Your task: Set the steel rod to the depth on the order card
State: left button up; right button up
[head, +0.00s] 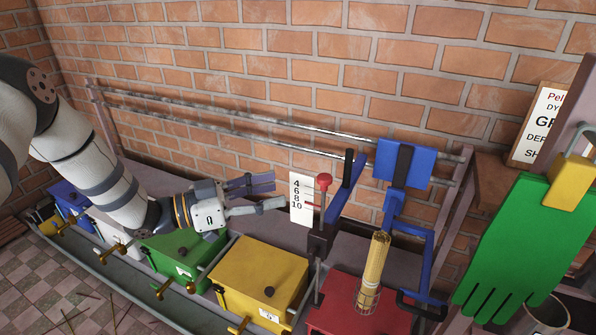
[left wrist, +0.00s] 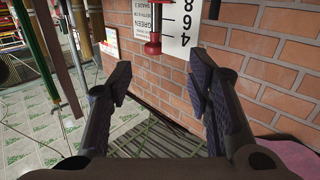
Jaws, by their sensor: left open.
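The steel rod (head: 322,212) stands upright with a red knob (head: 323,182) on top and passes down through a dark clamp. A white scale card (head: 301,199) reading 4, 6, 8, 10 stands just left of it. In the left wrist view the red knob (left wrist: 153,46) and scale card (left wrist: 184,24) show ahead. The order card (head: 545,125) stands at the right, partly cut off; its depth figure is not readable. My left gripper (head: 279,192) is open and empty, its fingers pointing right at the scale card, left of the knob and apart from it. My right gripper does not show.
A blue lever frame (head: 405,165) stands right of the rod, with a bundle of tan sticks (head: 374,258) in front. Yellow (head: 262,277) and green (head: 183,252) boxes with brass taps line the bench below my arm. A green glove (head: 515,240) hangs at right.

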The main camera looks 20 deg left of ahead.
aim_at(325, 176)
pick_arm(q)
jog(key=x, duration=0.7)
jog(key=r+x, duration=0.1)
jog(key=x, duration=0.3)
jog(key=shift+d+b, duration=0.4)
jog(key=shift+d, duration=0.15)
grip_shut()
jog(key=shift+r+m+p, duration=0.3)
jog(key=shift+r+p, duration=0.35)
jog(key=shift+r, duration=0.7)
jog(key=shift+s+f, duration=0.1)
jog(key=shift+f, duration=0.15)
grip_release()
